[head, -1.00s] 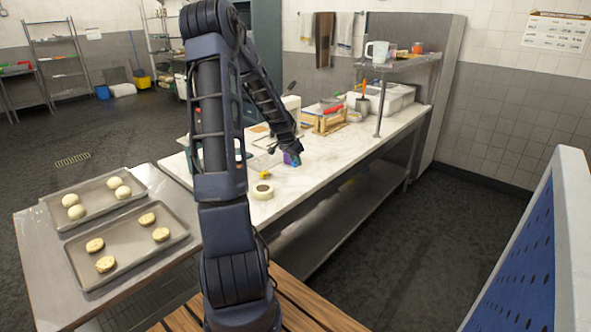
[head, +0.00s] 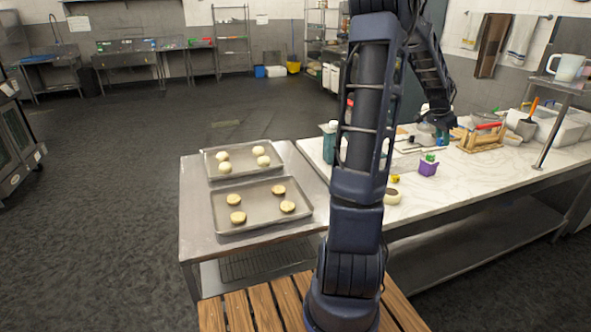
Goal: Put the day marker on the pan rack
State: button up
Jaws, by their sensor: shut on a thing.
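My gripper (head: 438,122) is above the marble counter, behind and a little above a small purple cup (head: 428,168) with green in its top. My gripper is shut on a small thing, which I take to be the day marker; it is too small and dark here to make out. The cup stands on the counter, apart from my gripper. A wire shelf rack (head: 232,45) stands at the back wall.
A steel table (head: 195,215) on the left holds two trays, one with dough balls, one with baked rounds. A tape roll (head: 391,197), a wooden crate (head: 482,138) and a white bin (head: 560,122) are on the counter. A shelf stands above its right end. The left floor is clear.

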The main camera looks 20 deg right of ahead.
notch_tip(320, 180, up, 14)
jog(key=w+a+n+t, duration=0.2)
jog(key=w+a+n, duration=0.3)
jog(key=w, duration=1)
jog(key=n+t+y, duration=0.3)
jog(key=n+y, duration=0.1)
jog(key=n, duration=1)
send_over(283, 148)
jog(key=s, duration=0.1)
jog(key=f, duration=3.1)
jog(key=shift+s+d, duration=0.1)
jog(key=shift+s, duration=0.15)
jog(key=shift+f, duration=0.1)
